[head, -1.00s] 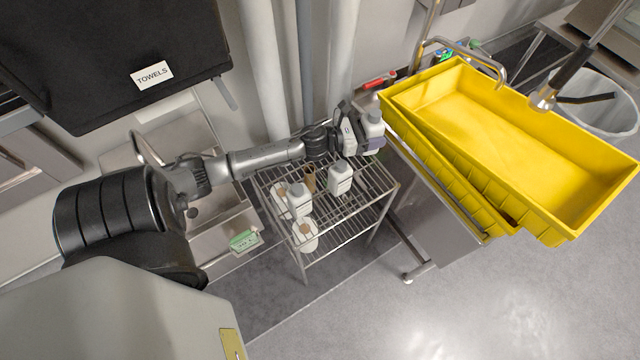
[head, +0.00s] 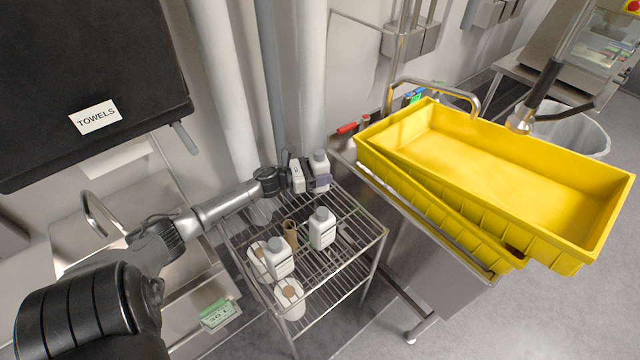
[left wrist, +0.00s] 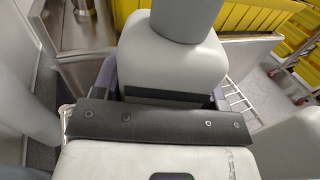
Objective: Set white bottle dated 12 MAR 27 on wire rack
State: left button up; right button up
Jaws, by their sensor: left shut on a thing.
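My left gripper (head: 308,178) is shut on a white bottle (head: 320,168), which is upright at the back of the wire rack (head: 384,235). I cannot tell whether its base touches the rack. In the left wrist view the held bottle (left wrist: 172,50) fills the space between the fingers, with its grey cap toward the top. Two other white bottles, one near the middle (head: 322,230) and one nearer the front left (head: 279,260), stand on the rack. No date is readable on any bottle. My right gripper is not in view.
A brown cup (head: 290,233) and white containers with brown tops (head: 289,299) are at the rack's left side. Yellow bins (head: 510,170) sit on the steel counter to the right. Pipes (head: 280,80) run up the wall behind the rack. The rack's right part looks clear.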

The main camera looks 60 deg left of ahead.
pick_arm(q)
jog(key=shift+f+b, duration=0.6)
jog(key=shift+f, duration=1.3)
jog(key=shift+f, duration=0.2)
jog(key=o, duration=1.3)
jog(key=shift+r, duration=0.25)
jog(key=shift+p+v, duration=0.55)
jog(key=shift+v, duration=3.15)
